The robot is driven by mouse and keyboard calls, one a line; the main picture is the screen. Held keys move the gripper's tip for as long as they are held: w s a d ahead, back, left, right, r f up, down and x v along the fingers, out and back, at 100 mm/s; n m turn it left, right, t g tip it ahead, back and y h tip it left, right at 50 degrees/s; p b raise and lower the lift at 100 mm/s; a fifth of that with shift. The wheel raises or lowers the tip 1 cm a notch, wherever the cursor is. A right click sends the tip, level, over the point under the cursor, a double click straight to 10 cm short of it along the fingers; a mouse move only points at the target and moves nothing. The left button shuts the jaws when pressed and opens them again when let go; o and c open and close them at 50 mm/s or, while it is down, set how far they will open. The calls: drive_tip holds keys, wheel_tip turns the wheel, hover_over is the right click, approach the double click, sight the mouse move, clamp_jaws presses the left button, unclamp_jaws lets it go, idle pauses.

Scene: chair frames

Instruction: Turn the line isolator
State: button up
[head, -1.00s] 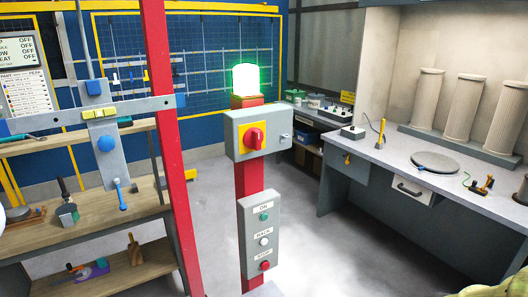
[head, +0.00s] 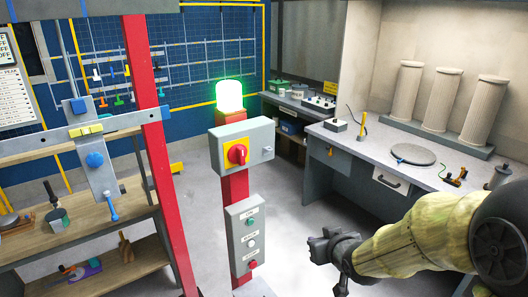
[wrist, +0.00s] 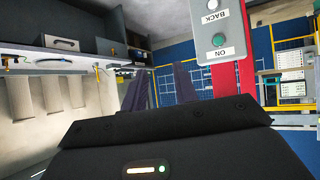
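The line isolator is a red rotary knob (head: 237,154) on a yellow plate, on the front of a grey box (head: 262,135) fixed to a red post (head: 235,186). A lit green lamp (head: 229,95) sits on top of the post. My gripper (head: 333,262) is to the right of and below the isolator in the head view, apart from it. The wrist view shows its two dark fingers spread with nothing between them (wrist: 160,80). The isolator knob does not show in the wrist view.
A grey button box (head: 245,240) hangs on the post below the isolator; its ON button (wrist: 219,40) shows in the wrist view. A red frame post (head: 158,150) and wooden shelves stand at left. A workbench (head: 375,150) with pillars stands at right. Floor between is clear.

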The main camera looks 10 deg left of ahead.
drive_tip(key=a+r+n+t+y+p, duration=0.1)
drive_tip(key=a+r+n+y+p, duration=0.3)
drive_tip(key=a+r+y, duration=0.5)
drive_tip(key=a+r+p, duration=0.1)
drive_tip(key=a+r, duration=0.5)
drive_tip(key=r, duration=0.2)
drive_tip(key=shift+w+t, duration=0.3)
drive_tip(key=shift+w, duration=0.05)
drive_tip(key=shift+a, duration=0.1)
